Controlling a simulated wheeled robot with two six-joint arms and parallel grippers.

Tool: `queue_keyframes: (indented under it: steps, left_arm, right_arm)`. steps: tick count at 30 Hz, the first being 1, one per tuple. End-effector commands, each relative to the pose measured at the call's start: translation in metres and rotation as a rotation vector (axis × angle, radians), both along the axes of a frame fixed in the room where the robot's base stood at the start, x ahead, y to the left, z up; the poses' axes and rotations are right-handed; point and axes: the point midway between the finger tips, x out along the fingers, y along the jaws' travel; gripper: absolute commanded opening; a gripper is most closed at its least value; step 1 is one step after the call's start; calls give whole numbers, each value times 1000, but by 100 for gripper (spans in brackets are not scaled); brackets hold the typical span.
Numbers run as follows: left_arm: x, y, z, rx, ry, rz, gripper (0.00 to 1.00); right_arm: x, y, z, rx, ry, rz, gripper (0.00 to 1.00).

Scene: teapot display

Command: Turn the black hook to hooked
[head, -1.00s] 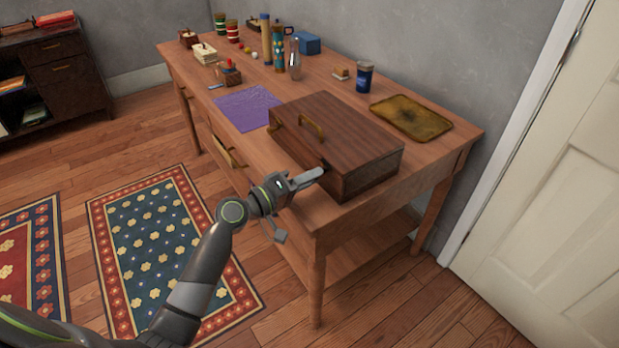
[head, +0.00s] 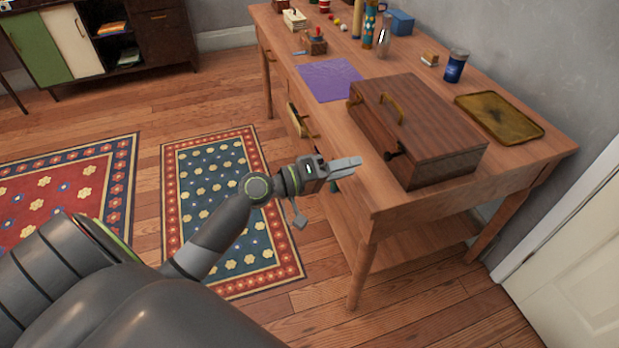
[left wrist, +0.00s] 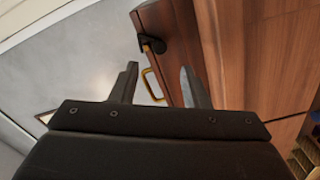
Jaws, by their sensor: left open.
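The black hook (head: 394,154) is on the front face of the brown wooden box (head: 435,150), near the box's near corner. It also shows in the left wrist view (left wrist: 152,43), at the edge of the wood beyond the fingertips. I cannot tell for sure whether it is hooked. My left gripper (head: 359,162) is level with the box's front, just left of the hook and apart from it. My right gripper is not in view.
The box has a brass handle (head: 390,109) and stands on a wooden table (head: 440,208) near its front edge. A purple cloth (head: 330,79), a dark blue cup (head: 456,68) and a brass tray (head: 500,118) lie around it.

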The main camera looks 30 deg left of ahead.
Motion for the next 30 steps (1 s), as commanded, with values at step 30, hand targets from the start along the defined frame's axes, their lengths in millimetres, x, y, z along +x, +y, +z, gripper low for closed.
queue_keyframes:
  steps: [30]
  left_arm:
    - [-70,54,0,-1,0,1,42]
  right_arm:
    - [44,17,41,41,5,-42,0]
